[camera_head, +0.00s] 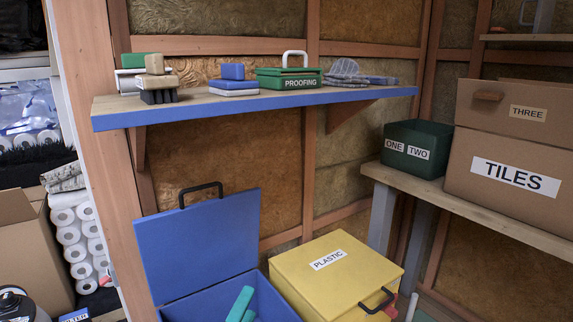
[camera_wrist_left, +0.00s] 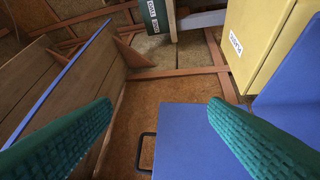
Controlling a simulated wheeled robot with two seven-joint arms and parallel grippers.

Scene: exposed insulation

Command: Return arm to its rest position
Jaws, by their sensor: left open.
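My left gripper (camera_head: 244,304) shows at the bottom of the head view as teal fingers in front of the open blue box (camera_head: 196,304). In the left wrist view its two ridged green fingers (camera_wrist_left: 160,106) are spread wide with nothing between them. The blue box's raised lid (camera_head: 198,243), with a black handle, stands behind the fingers in the head view. In the left wrist view the lid (camera_wrist_left: 195,140) lies beyond and between the fingers. The rest of my left arm is hidden below the frame. My right gripper is in neither view.
A yellow PLASTIC box (camera_head: 338,276) stands right of the blue box. A blue-edged wall shelf (camera_head: 240,104) above holds several small items. On the right, a bench (camera_head: 480,210) carries a green ONE TWO box (camera_head: 418,148) and a TILES carton (camera_head: 510,178).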

